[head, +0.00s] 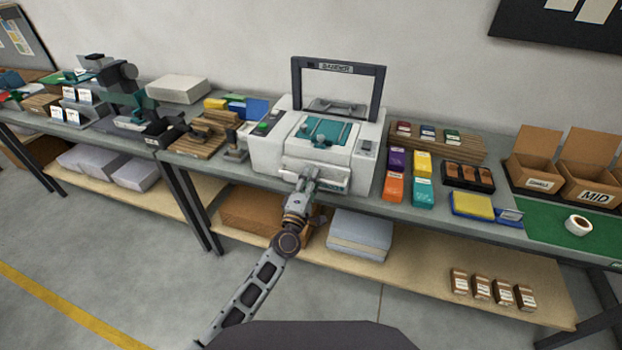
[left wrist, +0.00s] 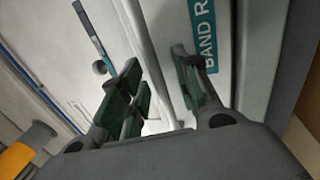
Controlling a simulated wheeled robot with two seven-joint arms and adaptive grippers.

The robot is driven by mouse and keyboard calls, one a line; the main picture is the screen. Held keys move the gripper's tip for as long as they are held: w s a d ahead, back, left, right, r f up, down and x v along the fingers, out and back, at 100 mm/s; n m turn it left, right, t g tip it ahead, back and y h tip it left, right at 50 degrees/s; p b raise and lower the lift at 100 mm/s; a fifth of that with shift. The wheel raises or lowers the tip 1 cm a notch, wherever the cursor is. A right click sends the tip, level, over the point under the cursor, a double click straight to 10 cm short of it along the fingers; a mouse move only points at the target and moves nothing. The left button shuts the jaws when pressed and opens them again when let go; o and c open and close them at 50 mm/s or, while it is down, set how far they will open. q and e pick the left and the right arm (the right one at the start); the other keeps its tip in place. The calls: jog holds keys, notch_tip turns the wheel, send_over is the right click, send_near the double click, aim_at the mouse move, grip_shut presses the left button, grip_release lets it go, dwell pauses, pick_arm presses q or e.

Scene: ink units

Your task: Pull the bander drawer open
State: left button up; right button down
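The bander (head: 345,160) is a white machine with a dark arch and a teal top plate on the bench. Its drawer front (head: 338,176) faces me, with a teal label that reads "BAND R…" in the left wrist view (left wrist: 207,35). The drawer looks shut. My left gripper (head: 310,172) is at the drawer front. In the left wrist view its dark green fingers (left wrist: 162,90) are apart, one on each side of a pale handle bar (left wrist: 152,55). I see gaps beside the bar, so the fingers do not look closed on it. My right gripper is out of view.
Coloured boxes (head: 409,177) and open cartons (head: 563,162) stand right of the bander. A wooden stack (head: 200,138) and a small stamp-like tool (head: 235,152) lie to its left. The lower shelf (head: 420,272) holds stacks below. The floor in front is clear.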

pick_arm(q)
jog(key=shift+w+d, duration=0.1)
jog(key=shift+w, duration=0.1)
grip_shut()
dwell(0.4)
